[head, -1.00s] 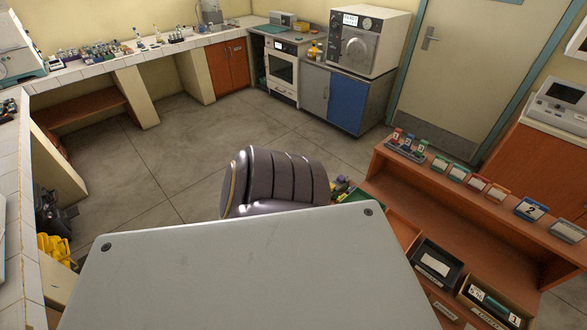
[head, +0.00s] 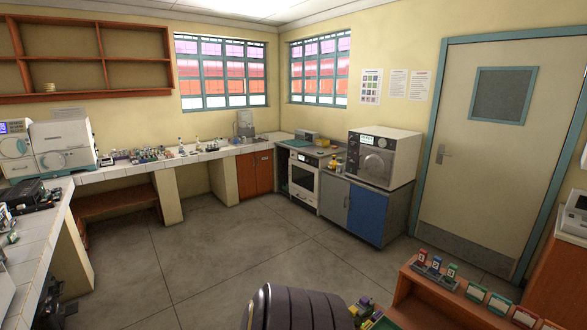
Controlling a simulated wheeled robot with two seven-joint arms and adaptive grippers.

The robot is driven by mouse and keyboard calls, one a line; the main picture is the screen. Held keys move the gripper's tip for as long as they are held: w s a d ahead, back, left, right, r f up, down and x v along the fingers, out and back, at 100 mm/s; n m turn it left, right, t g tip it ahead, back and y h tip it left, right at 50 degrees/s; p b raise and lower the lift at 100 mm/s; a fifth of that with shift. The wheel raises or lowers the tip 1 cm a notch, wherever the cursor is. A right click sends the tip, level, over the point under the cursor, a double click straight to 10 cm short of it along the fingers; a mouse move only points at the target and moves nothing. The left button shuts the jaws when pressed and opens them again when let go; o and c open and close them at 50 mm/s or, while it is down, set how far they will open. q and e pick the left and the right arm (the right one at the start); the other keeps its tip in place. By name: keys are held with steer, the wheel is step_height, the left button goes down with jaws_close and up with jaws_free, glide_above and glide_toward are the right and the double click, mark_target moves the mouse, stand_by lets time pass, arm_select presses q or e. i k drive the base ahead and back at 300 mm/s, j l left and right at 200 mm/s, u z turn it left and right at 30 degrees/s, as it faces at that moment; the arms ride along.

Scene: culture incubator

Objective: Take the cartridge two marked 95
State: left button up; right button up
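A small dark rack (head: 437,276) stands on the orange-brown shelf unit at the lower right. It holds three upright cartridges in a row: a red one (head: 421,256), a blue one (head: 436,263) and a green one (head: 452,270). The blue middle one appears to carry a 2. No mark 95 can be read on any of them. Neither of my grippers shows in the head view.
Labelled cards or tags (head: 477,291) line the orange-brown shelf unit (head: 425,293). A dark ribbed cylinder (head: 300,308) is at the bottom centre, beside small green and yellow items (head: 365,312). A tiled bench (head: 130,170) follows the left and back walls. The grey floor (head: 200,250) is open.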

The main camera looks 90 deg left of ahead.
mark_target(57, 197)
steer(key=u, duration=1.1)
steer(key=j+u, duration=0.2)
steer(key=i+j+u, duration=0.25)
steer(key=j, duration=0.15)
steer(key=j+u, duration=0.2)
steer(key=i+j+u, duration=0.2)
steer(key=j+u, duration=0.25)
steer(key=i+j+u, duration=0.2)
steer(key=j+u, duration=0.25)
steer(key=i+j+u, duration=0.25)
steer(key=u, duration=0.2)
steer(key=i+j+u, duration=0.15)
steer(key=i+u, duration=0.3)
steer(key=i+j+u, duration=0.1)
steer(key=i+u, duration=0.3)
steer(key=i, duration=0.35)
steer(key=i+u, duration=0.2)
steer(key=i, duration=0.6)
